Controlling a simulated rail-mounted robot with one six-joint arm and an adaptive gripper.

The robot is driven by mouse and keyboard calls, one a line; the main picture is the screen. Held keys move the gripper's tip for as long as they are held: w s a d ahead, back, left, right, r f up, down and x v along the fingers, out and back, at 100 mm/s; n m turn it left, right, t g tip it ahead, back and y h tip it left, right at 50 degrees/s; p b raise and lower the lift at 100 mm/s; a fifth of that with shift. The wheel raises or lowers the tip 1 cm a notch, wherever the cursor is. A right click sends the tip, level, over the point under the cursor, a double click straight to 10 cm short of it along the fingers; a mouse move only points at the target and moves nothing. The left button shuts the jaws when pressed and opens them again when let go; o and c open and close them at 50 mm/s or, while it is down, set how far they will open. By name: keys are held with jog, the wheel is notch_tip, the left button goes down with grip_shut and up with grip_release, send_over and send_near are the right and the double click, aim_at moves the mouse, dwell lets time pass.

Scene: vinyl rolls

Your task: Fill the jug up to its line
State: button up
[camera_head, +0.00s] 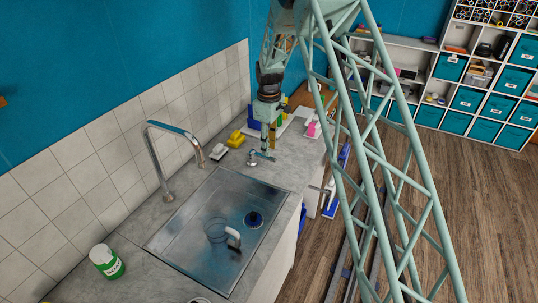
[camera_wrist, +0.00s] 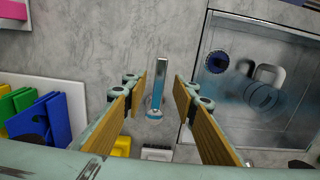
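The jug (camera_head: 217,231) stands in the steel sink (camera_head: 180,232). It looks clear, with a pale handle (camera_head: 234,238); its fill line and water level cannot be made out. The jug also shows in the wrist view (camera_wrist: 264,97). A chrome tap lever (camera_head: 262,156) stands on the counter behind the sink. My gripper (camera_head: 268,146) is above it, pointing down. In the wrist view my gripper (camera_wrist: 158,88) is open, and the lever (camera_wrist: 160,78) shows in the gap between its wooden-looking fingers, apart from both. The curved spout (camera_head: 172,130) reaches over the sink from the left.
A dark blue round drain piece (camera_head: 253,220) lies in the sink near the jug. A green and white tub (camera_head: 106,262) stands at the counter's front left. A yellow block (camera_head: 236,139) and a grey-white item (camera_head: 219,152) lie near my gripper.

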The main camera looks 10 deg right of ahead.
aim_at(261, 156)
jog(key=shift+f, duration=2.15)
grip_shut()
